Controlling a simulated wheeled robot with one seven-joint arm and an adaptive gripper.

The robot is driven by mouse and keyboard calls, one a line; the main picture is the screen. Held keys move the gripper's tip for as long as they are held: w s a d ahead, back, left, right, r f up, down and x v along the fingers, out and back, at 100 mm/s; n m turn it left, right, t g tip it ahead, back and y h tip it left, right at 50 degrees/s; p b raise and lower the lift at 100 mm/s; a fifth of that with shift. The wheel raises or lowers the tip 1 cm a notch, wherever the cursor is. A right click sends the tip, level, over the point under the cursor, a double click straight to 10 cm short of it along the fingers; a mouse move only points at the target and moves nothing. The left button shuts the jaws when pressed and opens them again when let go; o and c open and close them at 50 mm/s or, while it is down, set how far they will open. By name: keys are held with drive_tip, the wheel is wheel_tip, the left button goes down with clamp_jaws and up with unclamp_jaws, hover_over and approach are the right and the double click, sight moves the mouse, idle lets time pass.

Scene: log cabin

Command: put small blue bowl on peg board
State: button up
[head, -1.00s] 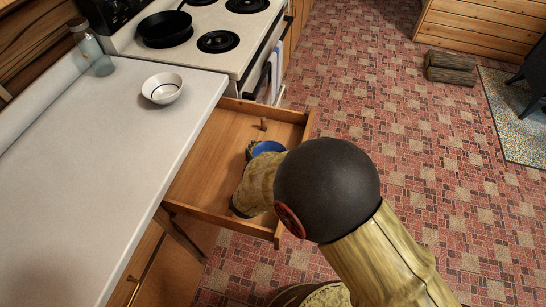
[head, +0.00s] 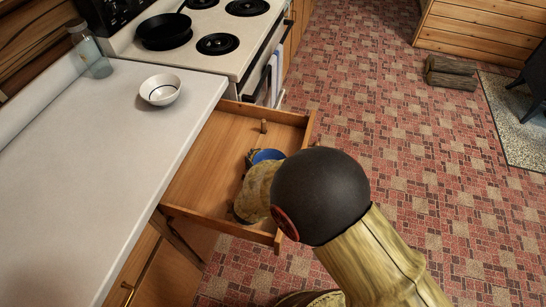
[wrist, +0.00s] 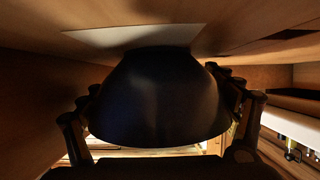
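The small blue bowl (head: 268,155) shows partly in the head view, inside the open wooden drawer (head: 215,165), beyond my wrist. In the wrist view the bowl (wrist: 160,100) looks dark and fills the middle, between the two fingers of my gripper (wrist: 160,115). The fingers lie against its left and right sides, so my gripper appears shut on it. My forearm and wrist hide the gripper and part of the bowl in the head view. A short wooden peg (head: 263,127) stands up in the drawer, just beyond the bowl. Whether the bowl touches the drawer floor is hidden.
A white bowl (head: 160,89) and a glass bottle (head: 92,52) stand on the white counter (head: 80,170) left of the drawer. A stove (head: 190,62) with a black pan (head: 164,30) is behind. The tiled floor (head: 400,130) to the right is clear near the drawer.

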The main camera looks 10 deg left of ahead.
drive_tip(key=shift+o, duration=0.3)
drive_tip(key=shift+r, duration=0.2)
drive_tip(key=p+v, duration=0.3)
drive_tip(key=v, duration=0.3)
drive_tip(key=shift+r, duration=0.1)
drive_tip(key=shift+v, duration=0.75)
